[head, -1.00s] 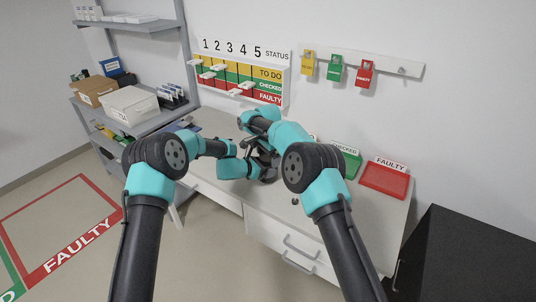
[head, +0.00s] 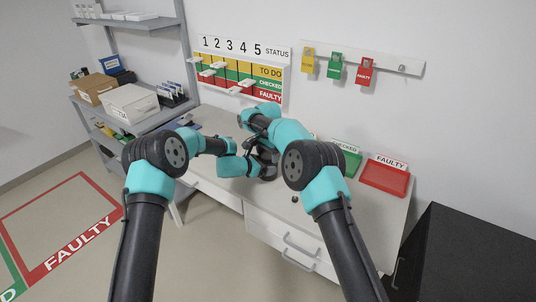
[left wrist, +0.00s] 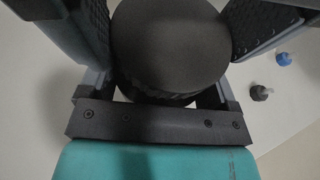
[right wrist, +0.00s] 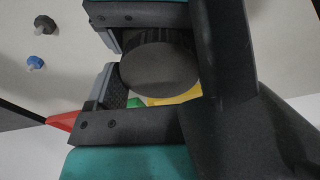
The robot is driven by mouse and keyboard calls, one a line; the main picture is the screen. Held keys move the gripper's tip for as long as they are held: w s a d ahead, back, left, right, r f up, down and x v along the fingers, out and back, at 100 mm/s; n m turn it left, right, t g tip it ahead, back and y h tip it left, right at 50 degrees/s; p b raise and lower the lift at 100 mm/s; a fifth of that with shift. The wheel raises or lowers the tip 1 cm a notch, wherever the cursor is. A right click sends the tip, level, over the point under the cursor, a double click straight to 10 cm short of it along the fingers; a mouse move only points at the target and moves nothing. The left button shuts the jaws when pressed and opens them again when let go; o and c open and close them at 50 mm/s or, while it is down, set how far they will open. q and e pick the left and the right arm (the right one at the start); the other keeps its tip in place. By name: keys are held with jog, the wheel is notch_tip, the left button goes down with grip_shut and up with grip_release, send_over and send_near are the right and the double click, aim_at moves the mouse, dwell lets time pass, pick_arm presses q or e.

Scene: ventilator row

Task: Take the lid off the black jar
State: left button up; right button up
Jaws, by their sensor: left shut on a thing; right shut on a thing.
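The black jar (left wrist: 170,45) shows in the left wrist view as a smooth dark disc with a ribbed dark rim below it. It also shows in the right wrist view (right wrist: 158,72), a dark round face with a ribbed edge. My left gripper (left wrist: 172,25) has a finger on each side of it and is shut on it. My right gripper (right wrist: 122,65) is also shut on it, from another side. I cannot tell lid from body, or which part each gripper holds. In the head view my grippers meet over the desk and largely hide the jar.
A black knob-like piece (left wrist: 261,93) and a blue one (left wrist: 284,59) lie on the desk. A green tray (head: 350,162) and a red tray (head: 385,180) stand at the desk's right. A shelf with boxes (head: 130,104) is at the left. The desk front right is mostly clear.

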jog(key=shift+n, duration=0.4)
jog(key=o, duration=1)
jog(key=shift+c, duration=0.2)
jog(key=shift+r, duration=2.25)
